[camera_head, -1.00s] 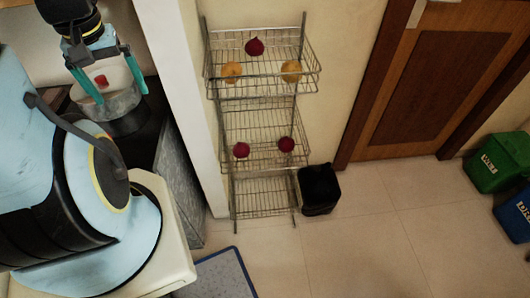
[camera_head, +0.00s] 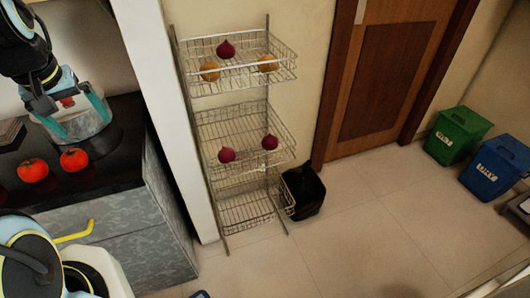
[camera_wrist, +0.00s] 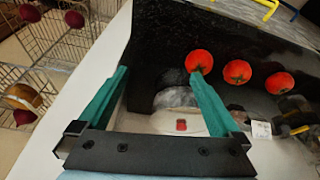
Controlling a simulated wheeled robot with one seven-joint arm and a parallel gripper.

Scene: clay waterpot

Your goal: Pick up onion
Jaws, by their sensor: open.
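In the head view, a dark red onion (camera_head: 225,50) sits on the top shelf of a wire rack, between two yellow-brown round items (camera_head: 209,72) (camera_head: 268,63). Two more dark red onions (camera_head: 227,155) (camera_head: 269,142) lie on the middle shelf. My gripper (camera_head: 85,127) is at the left, over the dark counter, well apart from the rack. Its teal fingers are spread wide, with nothing clasped. In the wrist view, my gripper (camera_wrist: 158,73) is open, and dark red onions (camera_wrist: 74,19) (camera_wrist: 24,116) show in the rack at the left.
Red tomatoes (camera_head: 33,171) (camera_head: 74,160) sit on the counter (camera_head: 115,165). A white wall edge (camera_head: 160,110) stands between counter and wire rack (camera_head: 240,215).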

